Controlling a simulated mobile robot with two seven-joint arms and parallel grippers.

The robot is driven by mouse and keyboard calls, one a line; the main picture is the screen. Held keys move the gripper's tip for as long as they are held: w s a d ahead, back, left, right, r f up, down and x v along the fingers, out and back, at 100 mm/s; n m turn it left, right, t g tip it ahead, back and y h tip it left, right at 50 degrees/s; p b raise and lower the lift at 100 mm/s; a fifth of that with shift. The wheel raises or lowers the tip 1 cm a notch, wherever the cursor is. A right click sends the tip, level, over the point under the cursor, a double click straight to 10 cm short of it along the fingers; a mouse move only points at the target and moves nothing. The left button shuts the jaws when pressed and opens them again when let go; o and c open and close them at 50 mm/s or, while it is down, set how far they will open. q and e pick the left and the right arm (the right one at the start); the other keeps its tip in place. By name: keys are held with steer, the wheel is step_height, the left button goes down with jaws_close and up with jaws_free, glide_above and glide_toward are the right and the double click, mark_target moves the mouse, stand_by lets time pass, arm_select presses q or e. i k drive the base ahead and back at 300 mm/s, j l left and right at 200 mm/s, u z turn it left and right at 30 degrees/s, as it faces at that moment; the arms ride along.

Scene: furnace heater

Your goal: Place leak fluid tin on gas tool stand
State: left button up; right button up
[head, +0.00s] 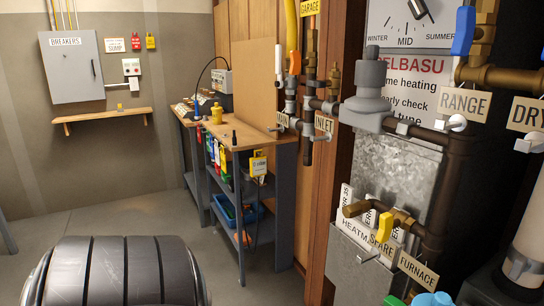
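A small yellow container (217,114) stands upright on the wooden top of a grey-legged bench (245,139) in the middle of the head view. It may be the leak fluid tin, but I cannot read a label on it. I cannot tell for sure which piece is the gas tool stand; the bench carries tools and hanging bottles. Neither of my grippers is in view.
Gas pipes with valves and tags, such as the FURNACE tag (418,270), crowd the right side. A small wooden shelf (103,116) hangs under the breaker box (76,66). A dark ribbed shape fills the bottom left. Floor between it and the bench is clear.

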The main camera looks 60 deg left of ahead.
mark_target(233, 128)
steer(key=k+j+u, duration=0.15)
steer(key=j, duration=0.8)
steer(key=i+j+u, duration=0.1)
steer(key=j, duration=0.95)
steer(key=i+j+u, duration=0.15)
steer(key=j, duration=0.85)
steer(key=i+j+u, duration=0.1)
steer(key=j, duration=0.4)
steer(key=i+j, duration=0.2)
steer(key=j, duration=0.2)
steer(key=i+j, duration=0.25)
steer(key=j, duration=0.15)
steer(key=i+j+u, duration=0.1)
steer(key=j, duration=0.25)
steer(key=i, duration=0.1)
